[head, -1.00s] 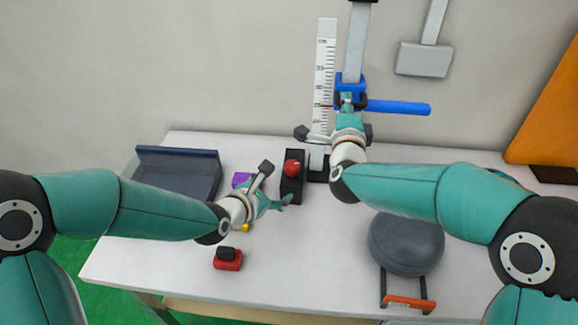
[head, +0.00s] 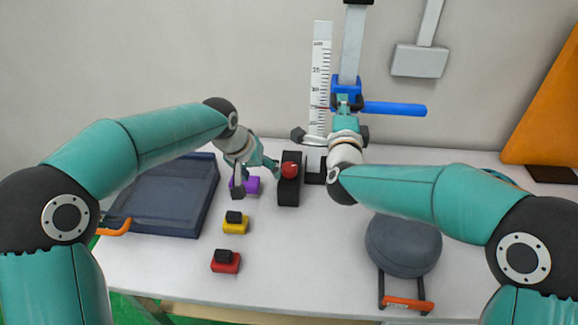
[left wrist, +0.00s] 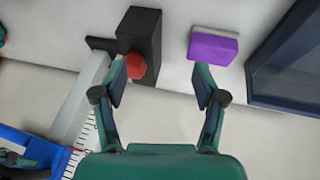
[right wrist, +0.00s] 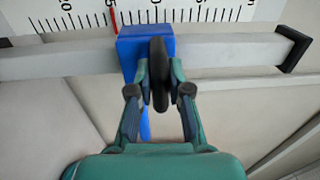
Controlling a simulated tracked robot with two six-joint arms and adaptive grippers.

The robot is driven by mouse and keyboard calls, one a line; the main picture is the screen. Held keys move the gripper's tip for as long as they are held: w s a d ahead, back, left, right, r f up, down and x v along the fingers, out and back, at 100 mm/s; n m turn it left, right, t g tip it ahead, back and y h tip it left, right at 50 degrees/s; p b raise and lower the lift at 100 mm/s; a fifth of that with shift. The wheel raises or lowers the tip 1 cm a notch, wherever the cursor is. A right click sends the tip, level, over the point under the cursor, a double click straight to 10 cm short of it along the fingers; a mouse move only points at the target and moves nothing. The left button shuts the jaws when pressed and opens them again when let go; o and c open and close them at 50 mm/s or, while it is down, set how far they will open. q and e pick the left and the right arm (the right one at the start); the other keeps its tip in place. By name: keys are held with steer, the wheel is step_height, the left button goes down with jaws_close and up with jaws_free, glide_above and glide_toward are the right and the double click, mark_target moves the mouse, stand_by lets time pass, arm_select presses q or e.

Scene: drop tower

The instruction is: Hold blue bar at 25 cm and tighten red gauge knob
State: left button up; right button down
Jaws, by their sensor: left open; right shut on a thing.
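The blue bar (head: 394,109) sticks out to the right from a blue slider on the grey post beside the white scale (head: 320,75). My right gripper (head: 346,103) is at the slider; in the right wrist view it (right wrist: 159,85) is shut on a black knob (right wrist: 159,60) on the blue slider (right wrist: 130,45). A red mark shows on the scale beside the slider. The red gauge knob (head: 290,170) sits on a black block (head: 289,192) on the table. My left gripper (head: 258,180) is open, just left of it. In the left wrist view the knob (left wrist: 136,66) is by the left finger.
A purple block (head: 250,186), a yellow block (head: 236,226) and a red block (head: 226,264) stand left of the black block. A dark blue tray (head: 165,195) is at the left. A grey round object (head: 403,243) lies at the right.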

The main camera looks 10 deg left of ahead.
mark_target(289, 167)
steer(key=shift+a+r, duration=0.1)
steer(key=shift+a, duration=0.05)
arm_select(q)
steer(key=w+d+r+m, duration=0.3)
steer(key=w+r+m, duration=0.1)
steer(key=r, duration=0.3)
steer(key=shift+m+y, duration=0.3)
steer(key=x, duration=0.8)
steer(key=d+x, duration=0.1)
steer(key=x, duration=0.3)
steer(key=shift+s+d+f, duration=0.2)
steer(key=shift+s+f, duration=0.1)
steer(key=shift+f, duration=0.05)
